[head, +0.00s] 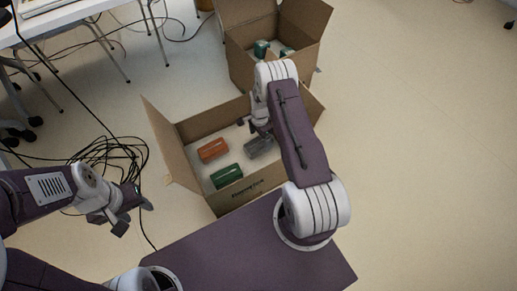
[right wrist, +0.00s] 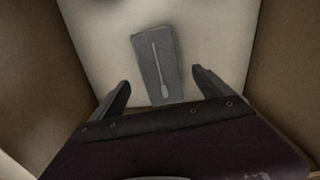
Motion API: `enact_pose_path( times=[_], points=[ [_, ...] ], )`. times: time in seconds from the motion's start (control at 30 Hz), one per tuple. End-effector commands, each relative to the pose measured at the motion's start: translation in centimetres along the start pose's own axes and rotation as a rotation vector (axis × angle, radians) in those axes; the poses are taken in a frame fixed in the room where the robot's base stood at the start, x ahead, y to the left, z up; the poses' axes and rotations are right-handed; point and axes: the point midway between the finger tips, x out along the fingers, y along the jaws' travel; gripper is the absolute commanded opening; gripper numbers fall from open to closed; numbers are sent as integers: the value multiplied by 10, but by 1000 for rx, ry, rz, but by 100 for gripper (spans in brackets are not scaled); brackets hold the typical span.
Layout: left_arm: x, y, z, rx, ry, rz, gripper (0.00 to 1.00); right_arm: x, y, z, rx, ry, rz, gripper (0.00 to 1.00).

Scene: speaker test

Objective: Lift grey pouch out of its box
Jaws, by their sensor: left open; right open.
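The grey pouch (head: 259,147) lies on the pale floor of an open cardboard box (head: 233,197), towards its right side. In the right wrist view the grey pouch (right wrist: 157,62) shows a light spoon-like mark, and its near end lies between the fingers in the picture. My right gripper (head: 257,133) is down in the box at the pouch; it is open in the right wrist view (right wrist: 160,88), with nothing held. In the head view my right arm hides part of the pouch and box. My left gripper (head: 133,212) is open and empty, left of the box.
An orange pouch (head: 212,150) and a green pouch (head: 227,175) lie in the same box, left of the grey one. A second open box (head: 240,65) with green items stands behind. Black cables (head: 110,155) lie on the floor at left, near a white table (head: 60,17).

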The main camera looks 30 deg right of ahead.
Motion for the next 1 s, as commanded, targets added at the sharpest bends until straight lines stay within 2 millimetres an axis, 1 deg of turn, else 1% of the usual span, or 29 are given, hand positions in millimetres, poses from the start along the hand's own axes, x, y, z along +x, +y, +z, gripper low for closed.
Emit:
enact_pose_path(
  times=[0.03,0.1,0.17,0.27,0.4,0.47,0.53,0.7,0.77,0.8,0.87,0.9,0.93,1.0],
  points=[
    [9,0,1,0,0,0,49,10,0,0,0,0,-1,89],
    [6,0,1,0,0,0,49,7,-1,0,0,1,-1,89],
    [9,0,1,0,0,0,49,10,-1,0,0,0,-1,89],
    [22,0,2,0,0,0,49,24,-1,2,-1,0,-1,89],
    [49,-1,5,0,0,0,49,50,-2,6,-2,0,0,89],
    [55,-1,6,0,0,0,49,59,-2,5,-1,1,-1,89],
    [56,-1,6,0,-1,0,49,61,-2,5,-1,1,-2,89],
    [52,-1,5,0,0,0,49,57,-2,5,-1,1,-2,89],
    [52,-1,5,0,0,0,49,57,-2,5,0,1,-2,72],
    [52,-1,5,0,0,0,49,57,-2,5,0,1,-2,61],
    [52,-1,5,0,0,0,49,57,-2,5,0,1,-2,45],
    [52,-1,5,0,0,0,49,57,-2,5,0,1,-2,33],
    [52,-1,5,0,0,0,49,57,-2,5,0,1,-2,25],
    [52,-1,5,0,0,0,49,57,-2,5,0,1,-2,23]
  ],
)
